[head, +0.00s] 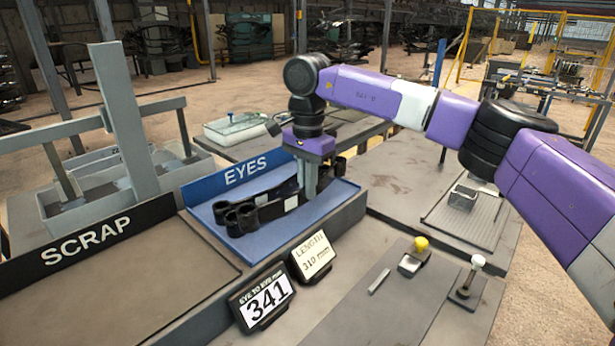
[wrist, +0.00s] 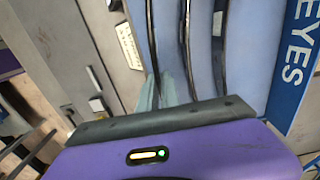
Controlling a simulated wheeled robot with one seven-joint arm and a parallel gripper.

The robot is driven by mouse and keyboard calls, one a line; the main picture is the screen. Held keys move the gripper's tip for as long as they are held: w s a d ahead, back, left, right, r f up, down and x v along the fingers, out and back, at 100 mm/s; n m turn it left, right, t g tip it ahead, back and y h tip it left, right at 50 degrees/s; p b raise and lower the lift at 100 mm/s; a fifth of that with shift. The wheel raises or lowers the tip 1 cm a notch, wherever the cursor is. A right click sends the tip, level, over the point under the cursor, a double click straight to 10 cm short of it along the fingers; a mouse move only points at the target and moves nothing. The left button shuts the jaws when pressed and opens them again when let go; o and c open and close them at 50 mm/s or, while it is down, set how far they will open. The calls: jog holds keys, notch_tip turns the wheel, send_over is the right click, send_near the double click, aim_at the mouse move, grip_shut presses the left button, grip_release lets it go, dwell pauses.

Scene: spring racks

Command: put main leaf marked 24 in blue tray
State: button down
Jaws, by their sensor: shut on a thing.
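The blue tray (head: 333,203) with the EYES sign stands in the middle of the bench. Several dark leaves with rolled eyes (head: 245,215) lie side by side in it, on edge. My gripper (head: 309,188) points down into the tray, shut on a leaf near its middle. In the wrist view the fingers (wrist: 166,92) are beside the leftmost dark leaf (wrist: 153,45), with two more leaves to the right. Pale labels show on leaf sides, but I cannot read a 24. The fingertips are partly hidden, and I cannot tell whether the held leaf touches the tray floor.
A SCRAP board (head: 88,238) and grey bay lie left of the tray; a grey rack (head: 125,120) stands behind. Display signs reading 341 (head: 264,300) and 310 mm (head: 313,256) stand in front. Yellow-knobbed (head: 421,243) and white-knobbed fixtures (head: 477,262) are at front right.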

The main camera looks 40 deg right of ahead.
jog(key=shift+f, duration=1.95)
jog(key=shift+f, duration=0.1)
jog(key=c, duration=1.6)
grip_release()
jog(key=shift+f, duration=0.15)
jog(key=shift+o, duration=0.2)
notch_tip(320, 180, up, 12)
jog(key=shift+r, duration=0.2)
